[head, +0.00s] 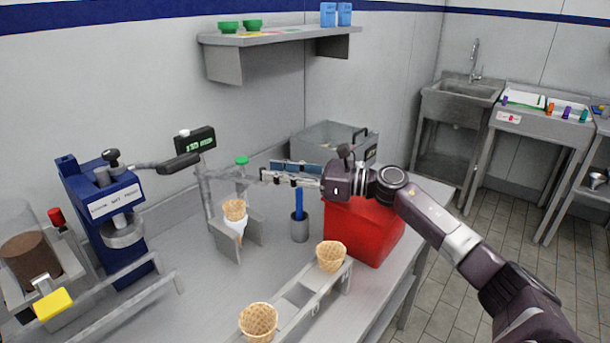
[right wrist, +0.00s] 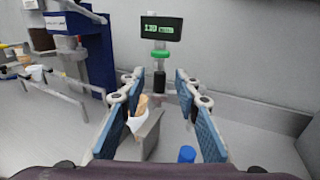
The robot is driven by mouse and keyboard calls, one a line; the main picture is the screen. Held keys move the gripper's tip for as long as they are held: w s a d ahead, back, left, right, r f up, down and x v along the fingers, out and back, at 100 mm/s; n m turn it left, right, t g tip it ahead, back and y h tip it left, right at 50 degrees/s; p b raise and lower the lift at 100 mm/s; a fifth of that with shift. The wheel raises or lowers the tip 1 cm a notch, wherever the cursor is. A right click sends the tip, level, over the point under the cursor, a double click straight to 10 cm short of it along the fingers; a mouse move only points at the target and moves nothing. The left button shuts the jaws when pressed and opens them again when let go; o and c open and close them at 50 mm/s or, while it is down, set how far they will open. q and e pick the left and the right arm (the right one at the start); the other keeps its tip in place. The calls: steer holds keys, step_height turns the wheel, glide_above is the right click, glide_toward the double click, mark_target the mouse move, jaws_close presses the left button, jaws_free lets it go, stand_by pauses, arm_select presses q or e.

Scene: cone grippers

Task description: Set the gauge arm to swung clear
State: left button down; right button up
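The gauge's green-lettered black display (head: 195,141) stands on a grey post at the back of the counter. A thin grey arm (head: 222,173) reaches right from the post, with a green knob (head: 241,160) near its end. In the right wrist view, the green knob (right wrist: 160,53) tops a dark upright grip (right wrist: 159,80). My right gripper (head: 264,173) is just right of the knob, level and pointing left. Its blue-padded fingers are wide apart in the right wrist view (right wrist: 157,90), with the knob beyond and nothing held. My left gripper is out of view.
Below are a paper-wrapped cone (head: 235,212) in a metal holder and a blue rod (head: 299,203) in a cup. A red box (head: 362,232) stands under my right arm. Two waffle cones (head: 331,256) sit on the front rack. A blue press (head: 102,210) stands left.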

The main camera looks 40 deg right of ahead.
steer(key=v, duration=0.8)
